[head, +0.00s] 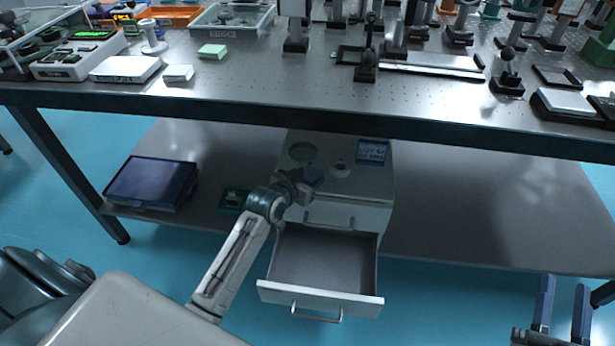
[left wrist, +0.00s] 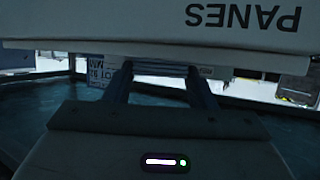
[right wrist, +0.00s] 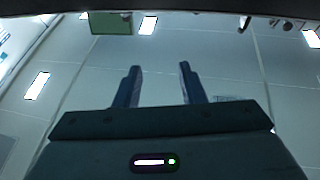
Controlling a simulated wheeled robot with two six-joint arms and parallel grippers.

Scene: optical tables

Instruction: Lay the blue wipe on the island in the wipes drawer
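No blue wipe can be made out in these views. A grey-white drawer cabinet (head: 386,185) stands on the lower shelf. Its lower drawer (head: 320,297) is pulled out and looks empty; I cannot read its label in the head view. My left gripper (head: 308,177) is at the cabinet's upper front, over the shut upper drawer. In the left wrist view its fingers (left wrist: 160,85) are apart, close to a pale panel marked PANES (left wrist: 240,18), seen upside down. My right gripper (head: 562,312) is open and empty at the lower right, far from the cabinet; its fingers (right wrist: 158,88) are apart.
On the cabinet top are a green disc (head: 303,152), a small white round item (head: 340,168) and a blue label card (head: 372,152). A dark blue case (head: 152,183) lies on the shelf at left. The optical table (head: 270,87) overhangs the cabinet. The right shelf is clear.

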